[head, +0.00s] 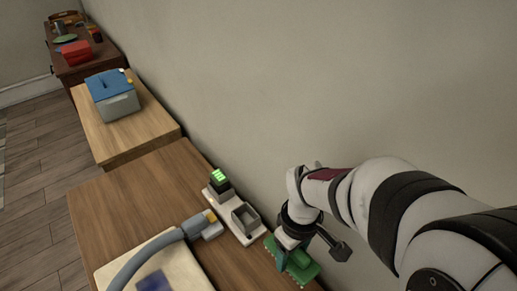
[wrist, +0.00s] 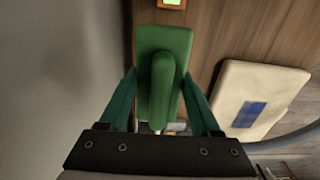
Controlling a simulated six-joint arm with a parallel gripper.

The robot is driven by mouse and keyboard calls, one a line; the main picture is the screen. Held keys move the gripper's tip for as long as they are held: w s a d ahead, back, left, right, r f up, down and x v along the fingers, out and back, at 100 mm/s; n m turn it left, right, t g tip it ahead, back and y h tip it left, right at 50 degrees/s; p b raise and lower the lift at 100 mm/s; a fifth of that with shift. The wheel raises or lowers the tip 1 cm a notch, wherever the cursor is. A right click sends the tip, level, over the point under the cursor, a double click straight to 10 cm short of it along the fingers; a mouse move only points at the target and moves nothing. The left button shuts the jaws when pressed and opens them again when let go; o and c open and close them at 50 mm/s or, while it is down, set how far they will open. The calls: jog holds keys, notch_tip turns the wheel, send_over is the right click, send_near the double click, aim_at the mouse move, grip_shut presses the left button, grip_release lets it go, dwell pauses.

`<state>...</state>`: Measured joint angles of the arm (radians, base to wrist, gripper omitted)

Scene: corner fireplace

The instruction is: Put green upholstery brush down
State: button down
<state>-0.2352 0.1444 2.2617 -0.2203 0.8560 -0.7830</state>
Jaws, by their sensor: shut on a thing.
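The green upholstery brush (head: 299,268) is in my gripper (head: 287,247) at the front right of the near wooden table in the head view. In the wrist view the brush (wrist: 165,75) shows its green back and raised handle between the two teal fingers of my gripper (wrist: 160,95). My gripper is shut on it. I cannot tell whether the brush touches the table or hangs just above it.
A light tray with dark and white blocks (head: 248,217) and a green-lit display (head: 218,177) stands beside the brush. A grey hose (head: 160,252) crosses a cream board (head: 118,270) with a blue patch. A blue-lidded box (head: 112,95) sits farther back. The wall is close on the right.

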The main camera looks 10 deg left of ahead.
jog(key=shift+s+d+f, duration=0.2)
jog(key=shift+s+f, duration=0.25)
jog(key=shift+f, duration=0.15)
jog(key=shift+s+d+f, duration=0.2)
jog(key=shift+s+f, duration=0.2)
jog(key=shift+f, duration=0.15)
jog(key=a+f, duration=0.2)
jog(key=a, duration=0.1)
jog(key=a+f, duration=0.2)
jog(key=a, duration=0.2)
jog(key=a+f, duration=0.2)
jog(key=a, duration=0.1)
jog(key=shift+s+a+f, duration=0.1)
jog(key=shift+s+a, duration=0.1)
jog(key=shift+s, duration=0.05)
jog(key=shift+a+f, duration=0.15)
jog(key=shift+f, duration=0.95)
jog(key=shift+a+f, duration=0.1)
jog(key=shift+f, duration=0.95)
jog(key=shift+f, duration=0.1)
jog(key=shift+c, duration=0.5)
grip_release()
